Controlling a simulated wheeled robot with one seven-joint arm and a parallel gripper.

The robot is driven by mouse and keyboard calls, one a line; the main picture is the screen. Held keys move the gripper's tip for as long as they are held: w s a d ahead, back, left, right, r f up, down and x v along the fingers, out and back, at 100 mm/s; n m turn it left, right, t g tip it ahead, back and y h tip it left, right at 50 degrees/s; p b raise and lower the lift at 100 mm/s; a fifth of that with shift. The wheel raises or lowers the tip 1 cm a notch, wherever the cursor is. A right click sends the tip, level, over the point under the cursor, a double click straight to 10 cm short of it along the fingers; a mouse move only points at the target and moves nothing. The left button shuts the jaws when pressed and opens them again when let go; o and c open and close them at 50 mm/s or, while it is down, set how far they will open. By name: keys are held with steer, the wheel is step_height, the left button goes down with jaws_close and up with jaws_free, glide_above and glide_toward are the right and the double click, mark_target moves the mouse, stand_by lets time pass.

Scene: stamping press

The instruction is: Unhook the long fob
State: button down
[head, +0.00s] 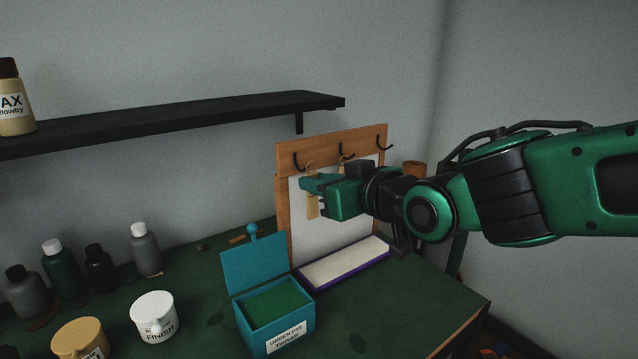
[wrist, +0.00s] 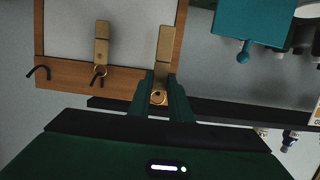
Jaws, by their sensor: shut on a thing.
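The long fob (head: 312,205) is a flat tan tag with a brass ring, hanging near the left end of the wooden hook board (head: 283,158). My gripper (head: 310,184) is shut on it near its ring end. In the wrist view, which is upside down, the fob (wrist: 165,45) sticks out from between my fingertips (wrist: 160,84), with the ring (wrist: 158,97) between the fingers. The left hook (head: 297,163) is close beside the ring; whether the ring is still around it I cannot tell. A shorter-looking fob (wrist: 102,45) hangs by its ring on the middle hook (wrist: 98,78).
The right hook (head: 384,143) is bare. A black shelf (head: 180,117) runs along the wall left of the board. Below stand an open teal dye box (head: 272,335), a purple-edged tray (head: 345,262), a white FINISH pot (head: 154,315) and several bottles (head: 145,250).

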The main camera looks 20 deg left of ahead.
steer(key=shift+v, duration=2.3)
